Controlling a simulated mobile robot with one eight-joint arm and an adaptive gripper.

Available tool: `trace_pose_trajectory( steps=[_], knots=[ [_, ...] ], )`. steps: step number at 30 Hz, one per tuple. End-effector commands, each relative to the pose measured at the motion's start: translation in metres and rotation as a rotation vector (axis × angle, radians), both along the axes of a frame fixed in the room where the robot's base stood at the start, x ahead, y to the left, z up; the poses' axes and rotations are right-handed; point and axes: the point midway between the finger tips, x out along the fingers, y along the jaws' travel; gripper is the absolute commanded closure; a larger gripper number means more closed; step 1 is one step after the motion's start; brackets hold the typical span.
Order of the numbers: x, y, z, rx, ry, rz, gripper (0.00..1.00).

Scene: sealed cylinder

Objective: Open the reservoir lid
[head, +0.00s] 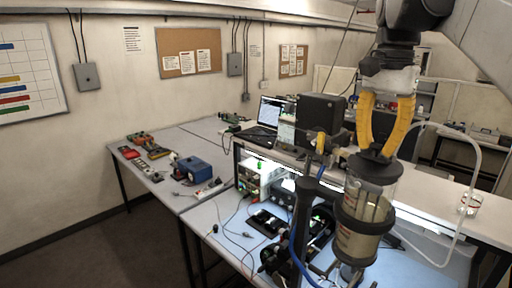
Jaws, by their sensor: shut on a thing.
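The reservoir (354,243) is an upright clear cylinder with amber contents, held in a black ring clamp at the right front of the bench. Its black lid (371,171) is at the top of the cylinder; I cannot tell if it is fully seated. My gripper (376,153) points down from above with two curved yellow fingers. The fingers are closed in at their tips on the raised top part of the lid. The fingertips hide part of that grip.
A black stand with a blue hose (293,252) is left of the reservoir. A pale tube (462,200) loops at its right, near a small glass beaker (469,204). A black box (320,118), a laptop (270,112) and lit instruments stand behind. The left table holds a blue device (194,169).

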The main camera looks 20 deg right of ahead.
Motion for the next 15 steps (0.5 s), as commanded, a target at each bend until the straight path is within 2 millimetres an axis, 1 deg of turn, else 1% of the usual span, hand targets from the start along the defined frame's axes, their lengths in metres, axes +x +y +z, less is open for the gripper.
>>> trace_pose_trajectory(
  steps=[7, 15],
  knots=[
    [0.001, -0.002, 0.001, 0.0, 0.0, -0.001, 0.87],
    [0.005, -0.012, 0.006, 0.0, 0.0, -0.002, 0.88]
  ],
)
